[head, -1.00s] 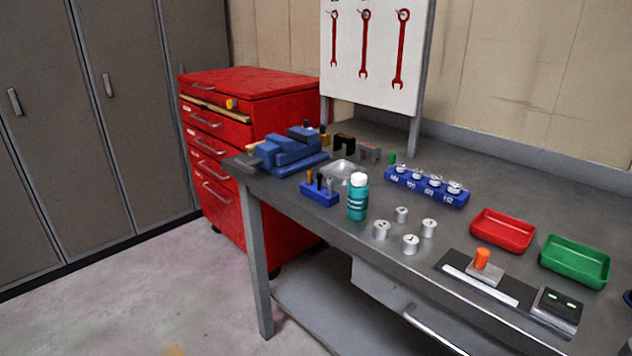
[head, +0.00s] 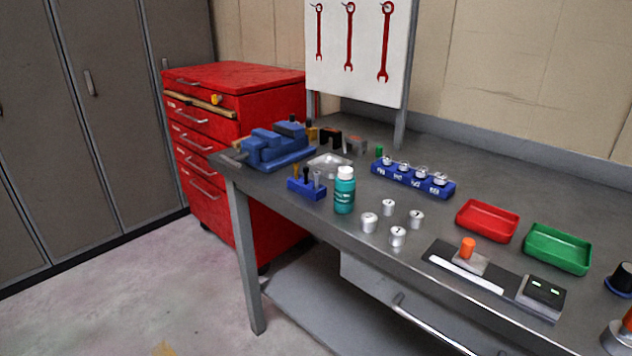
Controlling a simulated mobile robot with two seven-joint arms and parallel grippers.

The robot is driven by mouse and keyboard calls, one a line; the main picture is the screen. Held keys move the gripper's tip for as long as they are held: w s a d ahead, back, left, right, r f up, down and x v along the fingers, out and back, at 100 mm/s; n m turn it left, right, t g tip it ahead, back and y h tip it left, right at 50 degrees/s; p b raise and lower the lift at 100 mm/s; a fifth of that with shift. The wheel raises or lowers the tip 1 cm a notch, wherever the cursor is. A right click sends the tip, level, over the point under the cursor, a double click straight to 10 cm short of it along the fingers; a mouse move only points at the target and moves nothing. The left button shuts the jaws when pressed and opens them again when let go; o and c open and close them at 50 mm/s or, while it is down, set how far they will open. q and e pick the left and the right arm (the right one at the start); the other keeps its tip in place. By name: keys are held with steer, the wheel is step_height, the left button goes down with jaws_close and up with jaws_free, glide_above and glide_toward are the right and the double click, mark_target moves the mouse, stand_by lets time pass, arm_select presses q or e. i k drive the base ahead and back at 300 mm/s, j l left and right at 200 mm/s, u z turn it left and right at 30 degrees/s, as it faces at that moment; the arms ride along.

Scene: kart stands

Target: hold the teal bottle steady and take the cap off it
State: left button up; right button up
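The teal bottle (head: 344,195) stands upright on the grey workbench, near its front edge. Its white cap (head: 345,173) is on top of it. Nothing touches the bottle. Neither of my grippers shows in the head view.
A blue holder (head: 307,188) with upright tools and a clear dish (head: 329,165) are by the bottle. Several metal cylinders (head: 369,222) stand to its right. A blue vise (head: 278,148), a blue rack (head: 412,180), a red tray (head: 487,221) and a green tray (head: 557,249) are also on the bench.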

mark_target(344, 188)
steer(key=i+j, duration=0.6)
steer(key=j, duration=0.2)
steer(key=i+j+z, duration=0.1)
steer(key=z, duration=0.4)
steer(key=i+j+z, duration=0.1)
steer(key=j+z, duration=0.2)
steer(key=z, duration=0.15)
